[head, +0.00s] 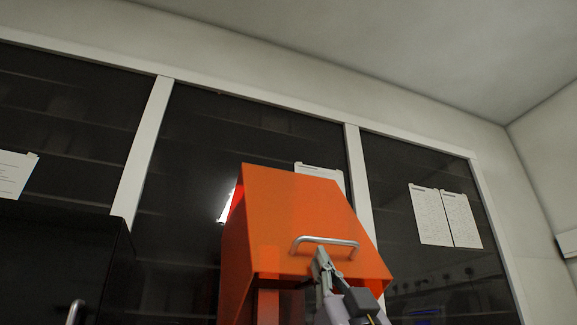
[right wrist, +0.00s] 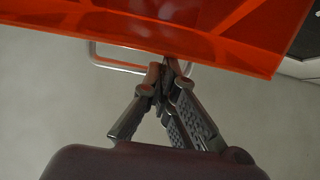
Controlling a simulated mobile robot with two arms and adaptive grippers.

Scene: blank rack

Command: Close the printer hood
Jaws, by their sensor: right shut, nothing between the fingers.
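The printer hood (head: 300,215) is a translucent orange cover in the middle of the head view. It looks raised, with its front lower edge high and dark space beneath it. A silver bar handle (head: 325,240) is on its front face. My right gripper (head: 321,257) is shut at the handle, just below the bar. In the right wrist view the shut fingertips (right wrist: 167,72) are at the handle (right wrist: 110,62), close to the hood's edge (right wrist: 190,50). I cannot tell whether they touch the handle or the hood. Nothing shows between the fingers. My left gripper is out of view.
A black cabinet-like box (head: 60,260) with a silver handle (head: 75,312) stands at the lower left. Dark glass panels in white frames (head: 142,150) stand behind, with paper sheets (head: 445,217) on them. Space right of the hood looks clear.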

